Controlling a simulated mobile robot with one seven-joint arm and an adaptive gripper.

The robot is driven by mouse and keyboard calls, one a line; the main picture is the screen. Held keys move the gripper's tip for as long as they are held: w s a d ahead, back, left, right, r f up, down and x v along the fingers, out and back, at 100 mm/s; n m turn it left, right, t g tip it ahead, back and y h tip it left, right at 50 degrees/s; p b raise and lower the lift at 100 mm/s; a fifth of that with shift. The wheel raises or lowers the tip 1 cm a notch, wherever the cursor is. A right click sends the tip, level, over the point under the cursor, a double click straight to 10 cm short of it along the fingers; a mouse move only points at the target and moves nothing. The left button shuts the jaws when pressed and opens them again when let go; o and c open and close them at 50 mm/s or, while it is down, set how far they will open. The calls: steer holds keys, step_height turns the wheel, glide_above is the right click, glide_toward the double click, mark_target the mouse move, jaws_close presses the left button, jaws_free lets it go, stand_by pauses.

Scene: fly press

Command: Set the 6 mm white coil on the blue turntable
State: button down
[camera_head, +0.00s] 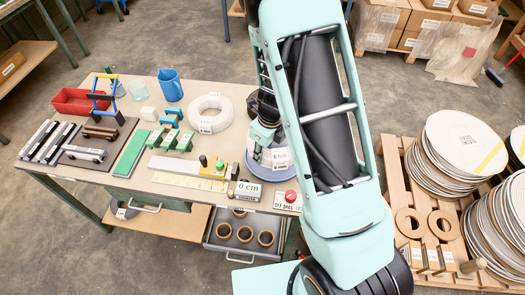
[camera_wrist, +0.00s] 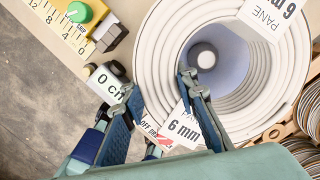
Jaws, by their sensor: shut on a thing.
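The 6 mm white coil (camera_wrist: 160,50) fills much of the wrist view, with a "6 mm" tag (camera_wrist: 184,128) on it. My gripper (camera_wrist: 160,88) is shut on its wall, one finger outside the coil and the other in its central hole. Blue shows through that hole. In the head view my gripper (camera_head: 264,128) is over the blue turntable (camera_head: 262,174), at the table's right end. The coil there is mostly hidden by my arm, and its tag (camera_head: 280,157) shows. I cannot tell whether the coil touches the turntable.
Another white coil (camera_head: 211,113) lies on the table left of the turntable. A blue mug (camera_head: 170,85) stands behind. A pallet (camera_head: 400,190) with discs is at right.

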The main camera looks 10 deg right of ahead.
steer(key=b, duration=0.4)
glide_above(263, 169)
steer(key=shift+w+f, duration=0.15)
steer(key=shift+f, duration=1.95)
steer(key=shift+f, duration=0.55)
steer(key=c, duration=1.8)
jaws_free()
steer(key=r+p, duration=0.2)
steer(key=r, duration=0.1)
steer(key=r+p, duration=0.2)
steer(key=p, duration=0.1)
steer(key=s+r+p, duration=0.1)
steer(key=r+p, duration=0.2)
steer(key=shift+s+d+r, duration=0.1)
steer(key=shift+d+r, duration=0.25)
steer(key=shift+s+d+r, duration=0.1)
steer(key=shift+s+r, duration=0.1)
steer(key=shift+r, duration=0.9)
steer(key=shift+w, duration=0.1)
